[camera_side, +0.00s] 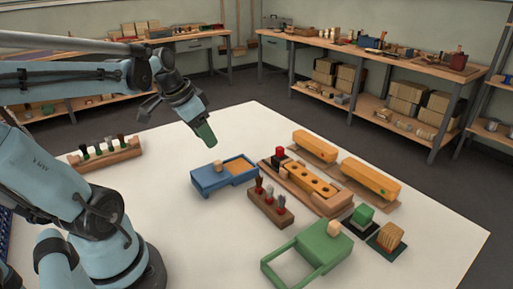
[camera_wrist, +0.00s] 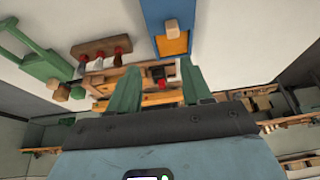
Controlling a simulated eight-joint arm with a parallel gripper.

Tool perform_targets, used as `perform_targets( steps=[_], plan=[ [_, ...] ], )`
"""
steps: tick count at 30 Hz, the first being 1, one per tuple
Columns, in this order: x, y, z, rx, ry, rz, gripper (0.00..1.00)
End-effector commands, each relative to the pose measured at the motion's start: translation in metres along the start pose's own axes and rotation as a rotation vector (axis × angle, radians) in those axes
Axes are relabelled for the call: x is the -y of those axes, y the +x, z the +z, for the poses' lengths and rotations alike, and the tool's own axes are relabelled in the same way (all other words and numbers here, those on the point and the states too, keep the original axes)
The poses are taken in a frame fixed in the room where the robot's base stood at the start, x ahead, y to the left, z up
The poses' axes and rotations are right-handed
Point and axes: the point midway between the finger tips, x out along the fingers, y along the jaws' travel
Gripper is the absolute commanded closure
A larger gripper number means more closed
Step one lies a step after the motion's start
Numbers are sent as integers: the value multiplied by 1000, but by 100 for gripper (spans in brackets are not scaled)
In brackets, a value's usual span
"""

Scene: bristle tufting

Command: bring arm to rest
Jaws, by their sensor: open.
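My gripper (camera_side: 205,133) hangs above the white table (camera_side: 170,215), behind and left of the blue box, with its green fingertips pointing down. In the wrist view my gripper (camera_wrist: 159,68) shows two green fingers spread apart with nothing held between them. Below stand a blue box (camera_side: 210,180) with an orange inside and a small wooden knob, and a wooden block with holes (camera_side: 310,181) that has a red-topped piece (camera_side: 279,153) at its far left end.
A wooden rack (camera_side: 270,211) holds several brushes. A green box (camera_side: 322,248) with an open frame stands at the front. Two long orange blocks (camera_side: 370,180) lie at the right. Another brush rack (camera_side: 105,154) stands at the left. Workbenches (camera_side: 400,58) line the walls.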

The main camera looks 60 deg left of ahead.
Motion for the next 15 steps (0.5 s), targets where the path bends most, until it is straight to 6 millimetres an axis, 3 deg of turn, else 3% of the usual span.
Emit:
perform_targets(
  steps=[1,9,15],
  plan=[
    [-18,4,-4,-9,15,-3,51],
    [-103,21,-15,-119,16,-17,51],
    [-143,25,-14,-195,10,10,51]
  ],
)
